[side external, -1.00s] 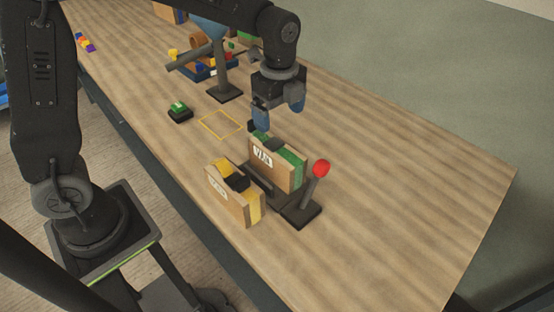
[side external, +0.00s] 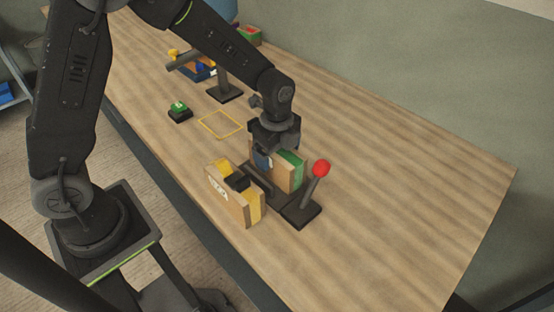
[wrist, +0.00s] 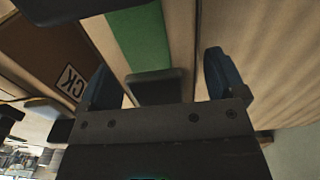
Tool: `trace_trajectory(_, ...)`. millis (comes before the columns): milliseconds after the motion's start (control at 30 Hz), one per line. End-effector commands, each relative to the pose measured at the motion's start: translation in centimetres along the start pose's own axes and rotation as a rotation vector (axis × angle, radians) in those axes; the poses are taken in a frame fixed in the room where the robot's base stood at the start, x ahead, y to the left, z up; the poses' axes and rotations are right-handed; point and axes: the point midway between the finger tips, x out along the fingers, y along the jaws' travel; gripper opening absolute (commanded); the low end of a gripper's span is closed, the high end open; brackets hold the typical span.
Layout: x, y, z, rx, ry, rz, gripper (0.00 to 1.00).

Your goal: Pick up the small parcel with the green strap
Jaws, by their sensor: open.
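The parcel with the green strap (side external: 290,172) is a cardboard box standing on the table, partly hidden by my gripper in the side view. In the wrist view its green strap (wrist: 143,40) runs down to a dark handle (wrist: 155,87). My gripper (side external: 268,158) is low at the parcel's top, with one blue finger in front of it. In the wrist view the open blue fingers (wrist: 160,78) stand on either side of the handle. Contact with the handle cannot be told.
A similar parcel with a yellow strap (side external: 247,208) stands close in front. A dark stand with a red ball lever (side external: 321,168) is just to the right. A green button box (side external: 180,110) and a yellow outlined square (side external: 220,124) lie to the left. The right of the table is clear.

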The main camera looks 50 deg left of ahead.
Motion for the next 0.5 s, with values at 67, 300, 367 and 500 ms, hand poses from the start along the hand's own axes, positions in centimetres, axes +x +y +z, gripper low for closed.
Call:
trace_trajectory(67, -0.02, 0.0, 0.0, 0.0, 0.0, 0.0, 0.89)
trace_trajectory(300, -0.05, 0.01, 0.0, 0.0, 0.0, 0.0, 0.72)
trace_trajectory(367, -0.05, 0.01, 0.0, 0.0, 0.0, 0.0, 0.66)
trace_trajectory(500, -0.06, 0.01, 0.0, 0.0, 0.0, 0.0, 0.53)
